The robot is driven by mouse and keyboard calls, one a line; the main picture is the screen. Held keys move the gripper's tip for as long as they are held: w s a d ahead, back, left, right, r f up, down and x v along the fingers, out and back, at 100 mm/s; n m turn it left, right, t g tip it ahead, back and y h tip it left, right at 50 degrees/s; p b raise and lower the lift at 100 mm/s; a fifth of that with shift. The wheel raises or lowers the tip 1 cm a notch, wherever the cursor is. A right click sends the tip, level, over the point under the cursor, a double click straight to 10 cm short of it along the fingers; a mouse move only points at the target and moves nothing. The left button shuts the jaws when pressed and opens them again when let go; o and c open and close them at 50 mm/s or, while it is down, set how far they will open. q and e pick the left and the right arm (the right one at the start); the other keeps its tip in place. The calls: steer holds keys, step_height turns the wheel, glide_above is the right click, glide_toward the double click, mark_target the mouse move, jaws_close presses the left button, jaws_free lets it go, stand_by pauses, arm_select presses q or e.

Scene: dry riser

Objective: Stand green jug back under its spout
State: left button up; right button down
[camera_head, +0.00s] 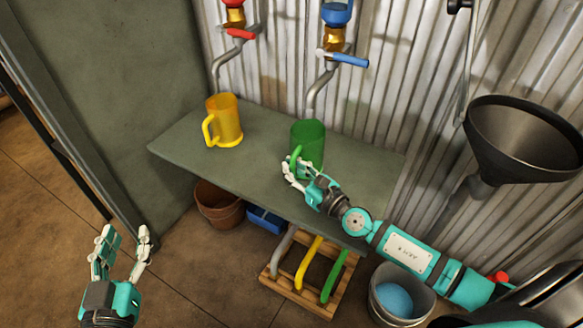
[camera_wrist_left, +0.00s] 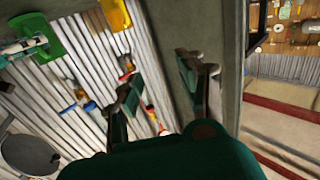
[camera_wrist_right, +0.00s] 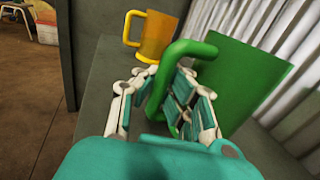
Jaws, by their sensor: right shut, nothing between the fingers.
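The green jug (camera_head: 310,142) stands upright on the grey-green bench (camera_head: 185,143), its rim close to the lower end of a grey spout (camera_head: 318,88) with a blue lever. I cannot tell if it is exactly centred. My right gripper (camera_head: 296,172) is at the jug's handle side, shut with nothing gripped. In the right wrist view its fingers (camera_wrist_right: 165,92) overlap the green handle (camera_wrist_right: 178,62); whether they touch is unclear. My left gripper (camera_head: 122,245) is open and empty, left of the bench over the floor.
A yellow jug (camera_head: 225,120) stands to the left under a spout with a red lever (camera_head: 241,34). A black funnel (camera_head: 525,138) is at the right. Below are a wooden rack (camera_head: 305,290), a brown pot (camera_head: 218,205) and a bucket (camera_head: 402,300). The bench's left end is free.

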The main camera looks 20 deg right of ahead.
arm_select(q)
steer(key=shift+r, duration=0.35)
steer(key=shift+d+r+t+h, duration=0.15)
steer(key=shift+r+t+h, duration=0.15)
steer(key=shift+r+t, duration=0.3)
arm_select(e)
steer(key=shift+f, duration=0.2)
steer(key=c, duration=2.1)
jaws_free()
steer(key=o, duration=0.7)
